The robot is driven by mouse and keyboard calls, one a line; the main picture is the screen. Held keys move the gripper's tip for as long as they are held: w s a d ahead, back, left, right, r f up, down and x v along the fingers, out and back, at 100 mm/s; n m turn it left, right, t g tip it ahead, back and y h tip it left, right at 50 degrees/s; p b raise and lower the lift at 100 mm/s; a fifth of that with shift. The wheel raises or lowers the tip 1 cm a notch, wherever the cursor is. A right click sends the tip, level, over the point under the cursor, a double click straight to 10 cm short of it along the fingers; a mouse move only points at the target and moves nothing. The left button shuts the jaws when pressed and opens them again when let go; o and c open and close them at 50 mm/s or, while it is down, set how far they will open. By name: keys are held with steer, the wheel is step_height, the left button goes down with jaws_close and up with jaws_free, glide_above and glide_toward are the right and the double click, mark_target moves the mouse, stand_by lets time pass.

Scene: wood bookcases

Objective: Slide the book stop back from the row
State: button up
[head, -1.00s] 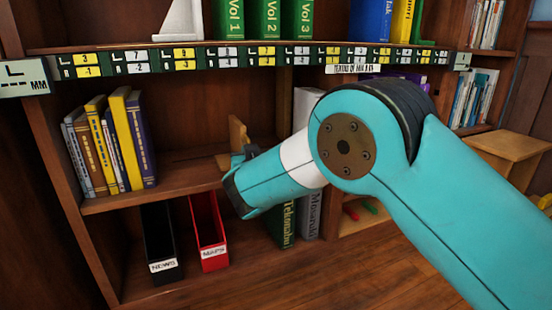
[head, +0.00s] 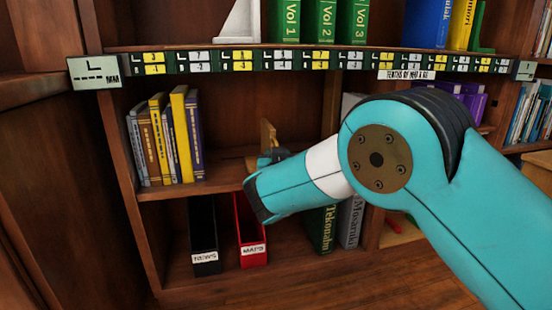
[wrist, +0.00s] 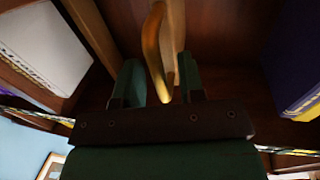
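The book stop (head: 267,135) is a light wooden upright piece on the middle shelf of the bookcase. A row of yellow, blue and grey books (head: 168,138) stands to its left, with a gap between. My gripper (head: 274,156) is at the stop, partly hidden behind my own wrist in the head view. In the wrist view, the two green fingers of my gripper (wrist: 159,84) are apart. The curved wooden part of the stop (wrist: 152,45) reaches between them. I cannot tell whether either finger touches it. The stop's base is mostly hidden.
A marked rail (head: 300,60) runs along the upper shelf edge, above my arm. Below stand a black file box (head: 203,235), a red file box (head: 250,230) and large books (head: 350,222). In the wrist view, a dark purple book (wrist: 292,55) is at the right.

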steer(key=s+d+p, duration=0.2)
steer(key=s+p, duration=0.1)
steer(key=s, duration=1.4)
steer(key=shift+s, duration=0.15)
steer(key=shift+d, duration=0.1)
steer(key=s+d+r+m+g+h+p, duration=0.1)
steer(key=d+r+m+g+h+p, duration=0.2)
steer(key=d, duration=0.5)
steer(key=s+d+r+m+g+h+p, duration=0.1)
steer(key=d+r+g+p, duration=0.3)
steer(key=d, duration=0.3)
steer(key=s+d+r+n+g+y+p, duration=0.1)
steer(key=s+r+n+g+y+p, duration=0.3)
steer(key=s+r, duration=0.55)
steer(key=s+d+r+n+g+y+p, duration=0.15)
steer(key=s+r+n+g+p, duration=0.4)
steer(key=s, duration=0.95)
step_height(320, 180, up, 35)
steer(key=g+p, duration=0.1)
steer(key=p, duration=3.5)
steer(key=shift+w+a, duration=0.15)
steer(key=shift+w, duration=0.2)
